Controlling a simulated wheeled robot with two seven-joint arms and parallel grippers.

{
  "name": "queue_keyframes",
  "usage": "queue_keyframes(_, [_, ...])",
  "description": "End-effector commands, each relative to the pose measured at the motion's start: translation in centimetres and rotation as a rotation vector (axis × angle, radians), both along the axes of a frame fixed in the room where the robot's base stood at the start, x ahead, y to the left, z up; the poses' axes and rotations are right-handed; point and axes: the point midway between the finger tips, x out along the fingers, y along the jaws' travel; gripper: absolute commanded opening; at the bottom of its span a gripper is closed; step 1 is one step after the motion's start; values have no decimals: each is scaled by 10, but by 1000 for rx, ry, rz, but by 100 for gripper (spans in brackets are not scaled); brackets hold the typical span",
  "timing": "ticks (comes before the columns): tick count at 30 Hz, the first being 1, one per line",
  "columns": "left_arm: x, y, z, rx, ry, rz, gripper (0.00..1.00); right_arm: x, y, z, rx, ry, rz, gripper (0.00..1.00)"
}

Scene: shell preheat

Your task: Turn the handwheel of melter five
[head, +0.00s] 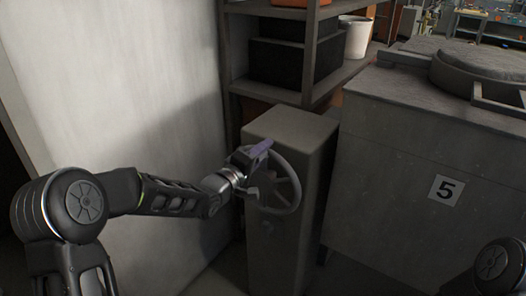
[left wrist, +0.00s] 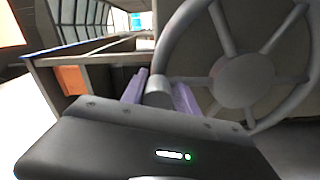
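The grey handwheel (head: 290,181) is mounted on the side of a grey pedestal (head: 292,127), left of the melter marked 5 (head: 385,150). Its spokes and hub (left wrist: 243,80) fill the upper right of the left wrist view. My left gripper (head: 260,152) is at the wheel's upper left rim. The fingertips are partly hidden. My right gripper is out of view; only part of my right arm shows at lower right.
A shelf rack (head: 308,60) with dark boxes and a white bucket (head: 355,38) stands behind the pedestal. A large pale panel (head: 120,75) stands at the left, close to my left arm. Between pedestal and melter is only a narrow gap.

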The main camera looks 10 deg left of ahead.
Motion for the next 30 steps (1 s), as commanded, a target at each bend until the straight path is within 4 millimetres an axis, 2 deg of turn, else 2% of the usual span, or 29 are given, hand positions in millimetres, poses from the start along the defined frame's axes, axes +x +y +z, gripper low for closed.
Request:
queue_keyframes(1, [0, 0, 3, -1, -7, -1, 25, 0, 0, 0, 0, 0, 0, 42])
queue_keyframes(11, [1, 0, 6, -1, -14, 0, 0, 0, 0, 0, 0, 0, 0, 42])
queue_keyframes(30, [2, 0, 10, 0, -22, 0, 0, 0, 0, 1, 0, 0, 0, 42])
